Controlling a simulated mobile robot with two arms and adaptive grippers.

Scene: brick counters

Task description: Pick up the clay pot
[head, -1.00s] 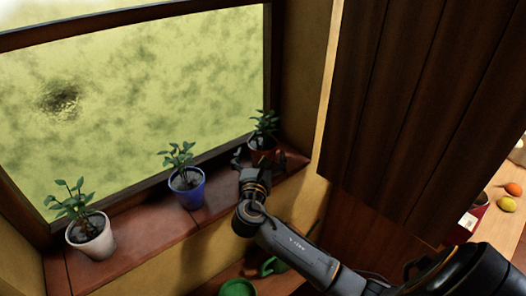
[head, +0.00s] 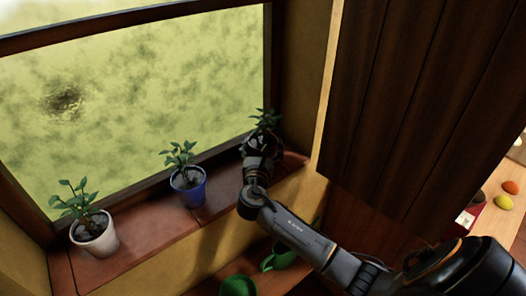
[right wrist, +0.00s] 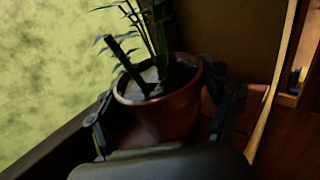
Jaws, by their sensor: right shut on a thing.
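The clay pot (right wrist: 170,115) is reddish brown, with dark soil and a green leafy plant in it. It stands at the right end of the window sill. In the head view its plant (head: 266,121) shows above my right gripper (head: 262,146), which hides most of the pot. In the right wrist view the fingers of my right gripper (right wrist: 165,118) lie on both sides of the pot, shut on it. The pot looks upright; I cannot tell whether it touches the sill. My left gripper is not in view.
A blue pot (head: 188,192) and a white pot (head: 95,238), each with a plant, stand on the sill (head: 150,243) to the left. A dark wooden panel (head: 420,110) is at the right. Green vessels (head: 238,287) sit below the sill. The window frame runs behind the pots.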

